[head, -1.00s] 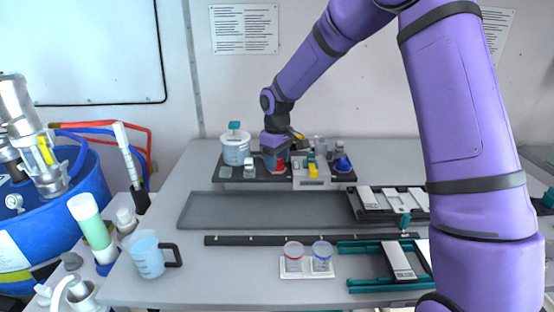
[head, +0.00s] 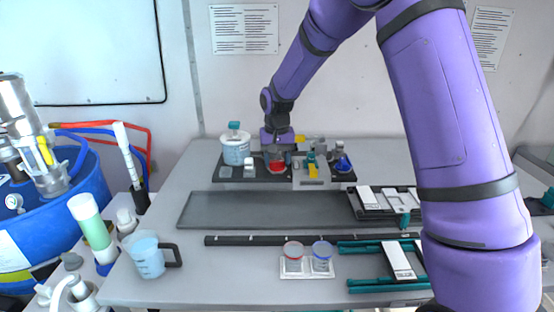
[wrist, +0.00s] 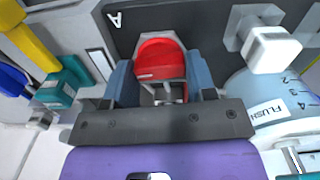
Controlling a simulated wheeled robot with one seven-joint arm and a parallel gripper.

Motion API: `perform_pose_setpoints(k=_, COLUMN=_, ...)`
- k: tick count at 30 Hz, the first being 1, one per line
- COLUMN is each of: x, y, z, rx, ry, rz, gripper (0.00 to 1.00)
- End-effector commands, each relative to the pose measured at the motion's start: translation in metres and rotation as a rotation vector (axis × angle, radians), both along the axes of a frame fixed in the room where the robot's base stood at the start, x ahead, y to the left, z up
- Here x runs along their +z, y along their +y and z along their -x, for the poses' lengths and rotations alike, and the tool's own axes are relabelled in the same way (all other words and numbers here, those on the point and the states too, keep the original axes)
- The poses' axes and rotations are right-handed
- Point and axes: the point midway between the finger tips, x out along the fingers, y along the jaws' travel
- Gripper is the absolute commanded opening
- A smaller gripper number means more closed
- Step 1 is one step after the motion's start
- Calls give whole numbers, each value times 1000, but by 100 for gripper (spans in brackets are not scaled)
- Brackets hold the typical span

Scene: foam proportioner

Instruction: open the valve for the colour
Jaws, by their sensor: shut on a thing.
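A red valve handle (head: 277,167) is at the dark panel at the back of the bench, in the head view. In the wrist view the red handle (wrist: 160,60) lies between the two blue-grey fingers of my gripper (wrist: 160,82), near a letter A on the panel. My gripper (head: 276,154) is shut on it from above. A blue part (head: 343,164) stands at the right end of the panel. A yellow lever (head: 313,171) and a teal part (head: 310,158) are between them. The lower part of the red handle is partly hidden by my gripper.
A white tub marked FLUSH (wrist: 285,100) and a white block (wrist: 275,48) are close to my gripper in the wrist view. A dark shallow tray (head: 270,210) lies in front. Two lidded cups (head: 307,258) and a jug (head: 147,256) stand nearer.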

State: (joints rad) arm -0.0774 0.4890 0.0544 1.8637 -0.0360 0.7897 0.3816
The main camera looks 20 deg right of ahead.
Motion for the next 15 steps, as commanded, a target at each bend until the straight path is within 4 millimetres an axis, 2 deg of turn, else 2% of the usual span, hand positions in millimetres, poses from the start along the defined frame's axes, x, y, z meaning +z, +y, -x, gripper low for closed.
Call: perform_pose_setpoints(k=15, x=0, y=0, z=0, rx=-100, ry=-1, rz=-1, gripper=27)
